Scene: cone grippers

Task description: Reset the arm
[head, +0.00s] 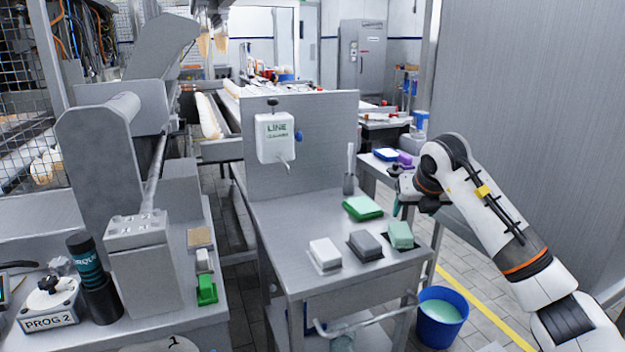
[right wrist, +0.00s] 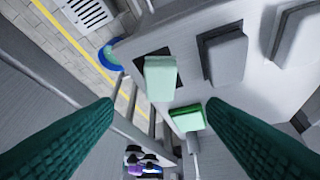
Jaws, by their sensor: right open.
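My right arm comes in from the right in the head view, with its right gripper (head: 398,202) above the right edge of the steel table (head: 290,215). In the right wrist view the two green-lined fingers of the right gripper (right wrist: 160,112) are wide apart with nothing between them. A pale green block (head: 400,235) sits on a dark square at the table's right edge, just below the gripper. It also shows in the right wrist view (right wrist: 160,78), beyond the fingertips. My left gripper is not in view.
A grey block (head: 364,245), a white block (head: 325,254) and a green pad (head: 362,207) lie on the table. A "LINE" dispenser (head: 275,138) hangs on the back panel. A blue bucket (head: 441,316) stands on the floor at right. Machinery and a "PROG 2" unit (head: 48,303) fill the left.

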